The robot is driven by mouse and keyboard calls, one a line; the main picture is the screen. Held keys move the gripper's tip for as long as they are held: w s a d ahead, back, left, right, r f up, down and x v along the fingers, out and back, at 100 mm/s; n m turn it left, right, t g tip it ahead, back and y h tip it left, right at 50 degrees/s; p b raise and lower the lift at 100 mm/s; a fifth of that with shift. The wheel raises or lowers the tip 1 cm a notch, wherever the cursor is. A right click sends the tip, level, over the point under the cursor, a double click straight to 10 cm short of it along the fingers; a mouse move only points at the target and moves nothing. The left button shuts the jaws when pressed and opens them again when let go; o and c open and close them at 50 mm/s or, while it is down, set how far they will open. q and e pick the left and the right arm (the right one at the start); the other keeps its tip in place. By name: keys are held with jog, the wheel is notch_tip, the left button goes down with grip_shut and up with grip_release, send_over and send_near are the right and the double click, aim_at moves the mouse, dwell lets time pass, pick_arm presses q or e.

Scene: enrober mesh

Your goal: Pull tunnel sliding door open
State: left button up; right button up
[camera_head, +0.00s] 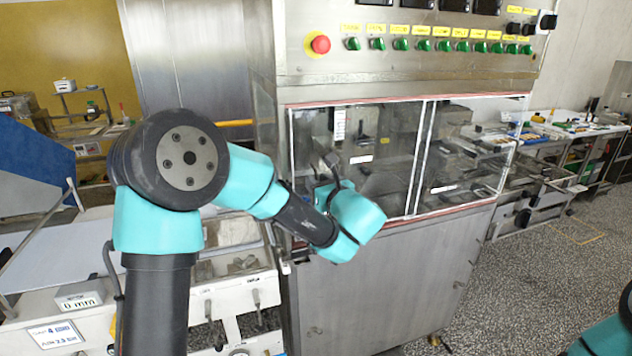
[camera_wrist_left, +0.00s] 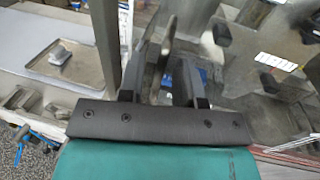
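The tunnel's clear sliding door panels sit in white frames on the front of the steel machine. The left panel (camera_head: 385,130) and the right panel (camera_head: 465,150) meet at a white upright and look closed. My left gripper (camera_head: 322,172) is in front of the left panel, close to its left edge. In the left wrist view my left gripper (camera_wrist_left: 166,50) points at the clear pane, its dark fingers apart. A greyish upright piece shows between or behind the fingers; I cannot tell whether they touch it. My right gripper is outside the views.
Above the doors are a red emergency button (camera_head: 320,44) and a row of green switches (camera_head: 425,45). A steel lower cabinet (camera_head: 385,285) stands below. A white conveyor frame (camera_head: 235,295) is at the left. Benches (camera_head: 570,135) line the right. Speckled floor at right is open.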

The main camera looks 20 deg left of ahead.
pick_arm(q)
jog(key=shift+w+a, duration=0.4)
jog(key=shift+a, duration=0.1)
grip_shut()
